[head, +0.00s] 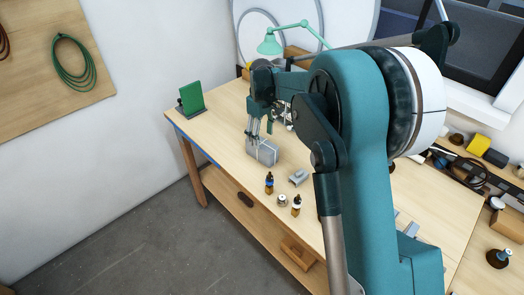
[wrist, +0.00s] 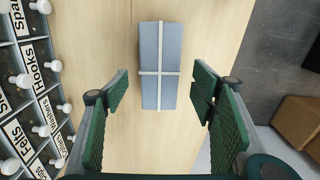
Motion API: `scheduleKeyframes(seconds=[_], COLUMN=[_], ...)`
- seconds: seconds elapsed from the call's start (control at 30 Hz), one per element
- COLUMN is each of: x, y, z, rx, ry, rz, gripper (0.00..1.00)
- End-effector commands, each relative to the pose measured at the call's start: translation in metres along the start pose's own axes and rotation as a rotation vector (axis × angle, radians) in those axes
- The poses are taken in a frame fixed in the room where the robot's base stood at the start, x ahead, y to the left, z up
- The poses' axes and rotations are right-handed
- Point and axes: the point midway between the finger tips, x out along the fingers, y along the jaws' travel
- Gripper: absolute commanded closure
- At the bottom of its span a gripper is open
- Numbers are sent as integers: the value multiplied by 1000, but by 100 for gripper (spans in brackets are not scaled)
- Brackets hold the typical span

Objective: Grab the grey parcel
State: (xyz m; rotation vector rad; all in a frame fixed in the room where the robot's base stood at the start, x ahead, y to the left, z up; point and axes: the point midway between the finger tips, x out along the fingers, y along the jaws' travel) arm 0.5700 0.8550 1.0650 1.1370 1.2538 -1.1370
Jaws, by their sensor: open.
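The grey parcel (head: 264,153) is a box tied with pale string. It rests on the wooden workbench (head: 225,104) near its front edge. In the wrist view the parcel (wrist: 160,55) lies lengthwise at top centre, its string crossing on the upper face. My gripper (head: 262,137) points down just above or beside the parcel in the head view. In the wrist view my gripper (wrist: 163,100) is open, with one green ribbed pad to each side of the parcel's near end and gaps between. Nothing is held. I cannot tell the exact height of the fingertips over the parcel.
A green panel (head: 192,98) stands at the bench's left end. A green lamp (head: 270,44) is behind. Labelled drawers (wrist: 35,85) line the left in the wrist view.

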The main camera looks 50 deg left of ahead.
Motion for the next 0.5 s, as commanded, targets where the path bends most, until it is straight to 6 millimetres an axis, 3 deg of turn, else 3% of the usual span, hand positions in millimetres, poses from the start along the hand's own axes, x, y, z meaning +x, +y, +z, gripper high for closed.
scheduleKeyframes(seconds=[0.2,0.5], x=[15,16], y=[0,0], z=[0,0], rx=[0,0], ry=[0,0], rz=[0,0], gripper=[43,43])
